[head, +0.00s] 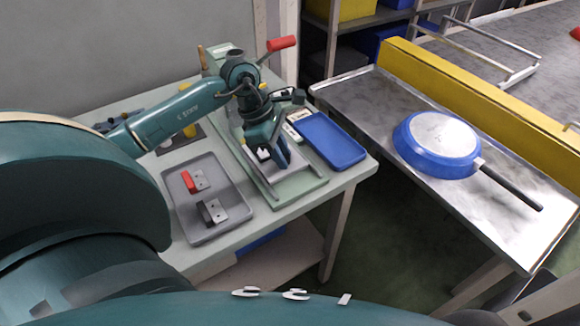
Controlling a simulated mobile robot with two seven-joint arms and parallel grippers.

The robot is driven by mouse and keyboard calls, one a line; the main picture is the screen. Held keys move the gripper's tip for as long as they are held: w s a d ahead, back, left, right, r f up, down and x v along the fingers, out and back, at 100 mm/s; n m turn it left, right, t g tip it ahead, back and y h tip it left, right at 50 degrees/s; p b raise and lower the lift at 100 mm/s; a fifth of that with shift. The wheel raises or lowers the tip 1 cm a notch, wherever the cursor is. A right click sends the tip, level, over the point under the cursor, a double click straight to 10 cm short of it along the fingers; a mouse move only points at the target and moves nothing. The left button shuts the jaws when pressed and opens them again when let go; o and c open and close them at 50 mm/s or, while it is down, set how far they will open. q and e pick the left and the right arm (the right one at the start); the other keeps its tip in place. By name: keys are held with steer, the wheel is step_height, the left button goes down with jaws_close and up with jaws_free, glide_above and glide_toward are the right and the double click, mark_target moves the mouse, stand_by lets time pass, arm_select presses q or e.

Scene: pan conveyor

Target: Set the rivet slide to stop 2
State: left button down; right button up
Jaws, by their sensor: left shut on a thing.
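The rivet press stands on the table, with a green base plate (306,192), an upright column and a red-handled lever (281,43). The rivet slide (299,183) appears as a pale metal plate on the base plate. My left gripper (272,158) points down over the slide, in front of the press column. It is shut at the slide, and its fingers hide the part they hold. The stop marks are hidden or too small to read, so I cannot tell which stop the slide is at. My right gripper is not in view.
A grey tray (235,222) with a red-handled part (189,182) and a dark-handled part (205,215) lies left of the press. A blue tray (330,140) lies to its right. A blue pan (437,145) rests upside down on the metal conveyor table (375,98).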

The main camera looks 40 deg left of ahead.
arm_select(q)
steer(key=a, duration=0.1)
steer(key=w+a+b, duration=0.1)
steer(key=a, duration=0.1)
steer(key=shift+w+a+f, duration=0.2)
steer(key=shift+a, duration=0.1)
steer(key=shift+w+a+r, duration=0.15)
steer(key=shift+a, duration=0.25)
steer(key=c, duration=1.2)
jaws_free()
steer(key=shift+d, duration=0.1)
steer(key=shift+c, duration=0.2)
steer(key=shift+r, duration=0.1)
steer(key=v, duration=1.3)
steer(key=shift+b, duration=0.45)
